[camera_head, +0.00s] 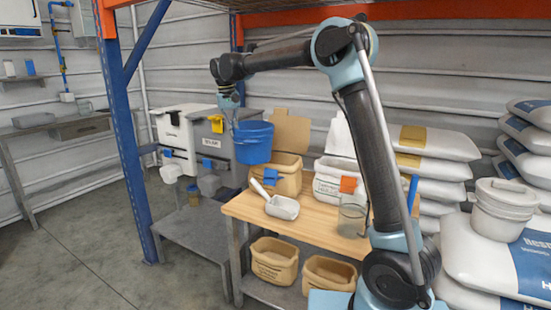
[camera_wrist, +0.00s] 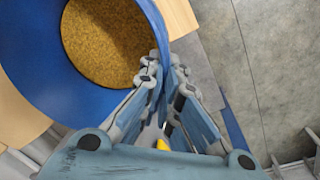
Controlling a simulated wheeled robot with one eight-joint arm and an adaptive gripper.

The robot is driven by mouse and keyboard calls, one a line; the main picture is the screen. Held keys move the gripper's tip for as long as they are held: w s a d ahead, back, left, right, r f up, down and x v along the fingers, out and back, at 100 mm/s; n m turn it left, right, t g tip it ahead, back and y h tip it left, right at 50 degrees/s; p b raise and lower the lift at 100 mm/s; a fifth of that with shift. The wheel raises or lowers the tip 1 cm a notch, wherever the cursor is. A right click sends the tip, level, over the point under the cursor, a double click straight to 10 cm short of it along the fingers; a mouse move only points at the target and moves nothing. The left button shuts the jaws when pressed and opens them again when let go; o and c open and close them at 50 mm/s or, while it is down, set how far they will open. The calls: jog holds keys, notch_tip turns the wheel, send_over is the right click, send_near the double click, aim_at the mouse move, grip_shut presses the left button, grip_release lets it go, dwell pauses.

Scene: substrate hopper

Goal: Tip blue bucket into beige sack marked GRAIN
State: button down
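The blue bucket (camera_head: 253,145) hangs upright in the air, left of and above the wooden table. In the wrist view the bucket (camera_wrist: 30,70) holds golden-brown grain (camera_wrist: 108,42). My gripper (camera_head: 233,115) is at its left rim; in the wrist view my gripper (camera_wrist: 163,72) has its fingers closed on the bucket wall. Two more beige sacks, one (camera_head: 273,262) with printing and another (camera_head: 330,273), stand open on the lower shelf. The markings are too small to read.
A metal scoop (camera_head: 283,207), a white sack (camera_head: 335,185) with an orange clip and a clear jug (camera_head: 352,218) are on the table (camera_head: 300,228). Grey and white hoppers (camera_head: 213,137) stand behind the bucket. A blue post (camera_head: 127,150) is left. Stacked sacks (camera_head: 430,142) are right.

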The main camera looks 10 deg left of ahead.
jog(key=shift+w, duration=0.3)
jog(key=shift+w+d+r, duration=0.2)
jog(key=shift+w, duration=0.1)
jog(key=w+d+r+g+y, duration=0.2)
jog(key=r+g+y, duration=0.2)
jog(key=r, duration=0.2)
jog(key=w+d+r+g+y, duration=0.2)
jog(key=d+r+g+y, duration=0.1)
jog(key=r+y, duration=0.2)
jog(key=w+d+f+g+y, duration=0.4)
jog(key=w+d+g+y, duration=0.2)
jog(key=d, duration=0.3)
jog(key=shift+w, duration=0.9)
jog(key=shift+f, duration=0.15)
dwell(0.9)
